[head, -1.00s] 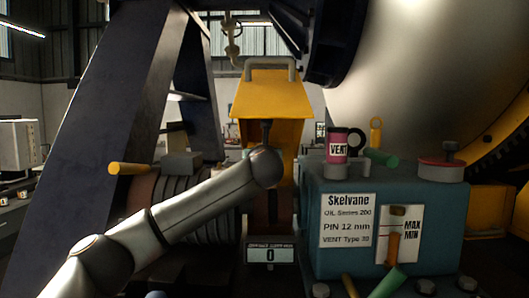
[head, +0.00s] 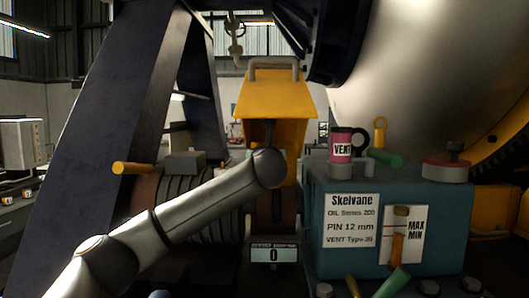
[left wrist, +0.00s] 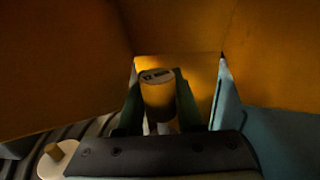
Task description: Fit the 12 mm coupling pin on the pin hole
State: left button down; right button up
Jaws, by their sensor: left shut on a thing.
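In the left wrist view, my left gripper (left wrist: 159,84) is shut on a yellow-orange cylindrical pin (left wrist: 158,101) with small lettering on its end, which looks like a 12 mm mark. The pin stands between the two dark green fingers. In the head view my left arm (head: 205,197) reaches in from the left to under the yellow guard (head: 274,95). The gripper's fingers and the pin are hidden there. I cannot make out the pin hole in either view. The label plate (head: 351,221) on the teal housing reads PIN 12 mm.
A small display (head: 274,254) reads 0. The guard's walls closely surround the gripper.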

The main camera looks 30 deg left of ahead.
pick_arm(q)
jog(key=shift+f+b, duration=0.95)
jog(key=shift+f, duration=1.25)
dwell(0.9)
jog(key=shift+c, duration=2.3)
grip_release()
jog(key=shift+s+d, duration=0.3)
jog(key=shift+s, duration=0.15)
jog(key=b+v, duration=0.3)
jog(key=v, duration=0.8)
jog(key=shift+s, duration=0.25)
